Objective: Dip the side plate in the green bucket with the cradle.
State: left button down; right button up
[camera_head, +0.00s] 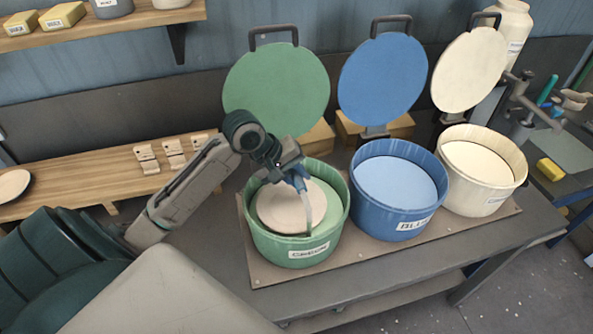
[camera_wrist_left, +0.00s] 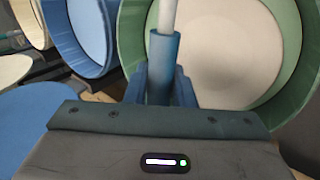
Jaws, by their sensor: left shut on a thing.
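The green bucket (camera_head: 300,246) stands open at the left of the row, its lid (camera_head: 276,88) upright behind it. The pale side plate (camera_head: 284,207) lies inside the rim, over the green contents; whether it is under the surface I cannot tell. My left gripper (camera_head: 292,174) is above the bucket, shut on the blue handle of the cradle (camera_wrist_left: 163,62). The cradle's pale rod (camera_head: 309,208) slants down beside the plate; its lower end is hidden. In the left wrist view, the plate (camera_wrist_left: 240,50) shows inside the green bucket (camera_wrist_left: 289,85). My right gripper is not in view.
A blue bucket (camera_head: 397,222) and a cream bucket (camera_head: 480,197) stand to the right, with their lids raised behind. A wooden bench (camera_head: 120,172) at the left holds small slotted stands (camera_head: 147,158) and another plate (camera_head: 13,184). A shelf (camera_head: 110,20) hangs above it.

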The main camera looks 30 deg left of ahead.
pick_arm(q)
jog(key=shift+f, duration=0.85)
jog(key=shift+f+b, duration=0.45)
jog(key=shift+f, duration=1.75)
dwell(0.6)
